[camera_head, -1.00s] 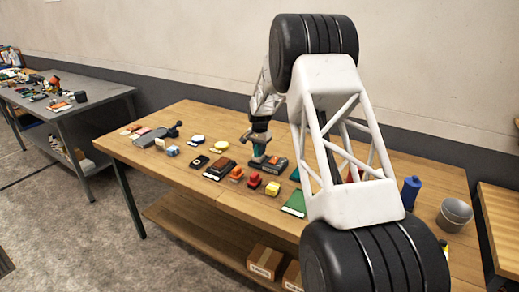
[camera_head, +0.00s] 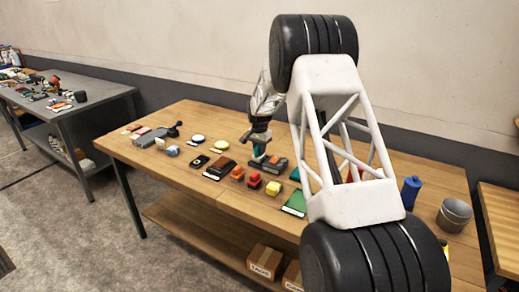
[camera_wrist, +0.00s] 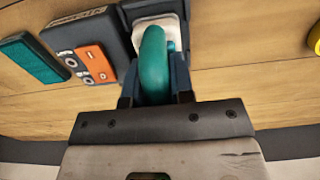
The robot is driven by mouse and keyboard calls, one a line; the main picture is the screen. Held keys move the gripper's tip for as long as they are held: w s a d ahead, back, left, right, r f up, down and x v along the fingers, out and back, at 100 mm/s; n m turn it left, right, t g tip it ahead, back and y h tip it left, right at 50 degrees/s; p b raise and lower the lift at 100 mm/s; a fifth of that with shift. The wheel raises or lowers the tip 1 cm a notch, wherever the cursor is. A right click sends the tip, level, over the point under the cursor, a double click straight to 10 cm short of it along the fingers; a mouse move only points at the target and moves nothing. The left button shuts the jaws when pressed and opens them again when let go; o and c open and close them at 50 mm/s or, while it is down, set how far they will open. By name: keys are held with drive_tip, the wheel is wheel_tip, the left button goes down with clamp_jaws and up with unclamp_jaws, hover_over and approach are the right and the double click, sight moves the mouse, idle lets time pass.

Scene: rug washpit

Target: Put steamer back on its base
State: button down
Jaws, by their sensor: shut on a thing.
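The steamer has a rounded teal handle (camera_wrist: 154,62) and a pale grey-white part beyond it; in the head view it is a small teal shape (camera_head: 259,155). My gripper (camera_wrist: 156,92) is shut on the teal handle, with a dark finger on each side. It also shows in the head view (camera_head: 259,140). The base looks like the dark box (camera_wrist: 88,32) with an orange panel, just left of the steamer in the wrist view and on the table in the head view (camera_head: 276,164). I cannot tell whether steamer and base touch.
A teal block (camera_wrist: 35,60) lies left of the base. Several small items, including a red block (camera_head: 255,181) and a green book (camera_head: 295,204), lie in front on the wooden table (camera_head: 190,113). A blue bottle (camera_head: 410,192) and grey bucket (camera_head: 454,214) stand right.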

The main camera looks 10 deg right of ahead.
drive_tip(key=shift+f, duration=0.3)
idle(0.5)
drive_tip(key=c, duration=0.6)
unclamp_jaws()
drive_tip(key=shift+r, duration=3.5)
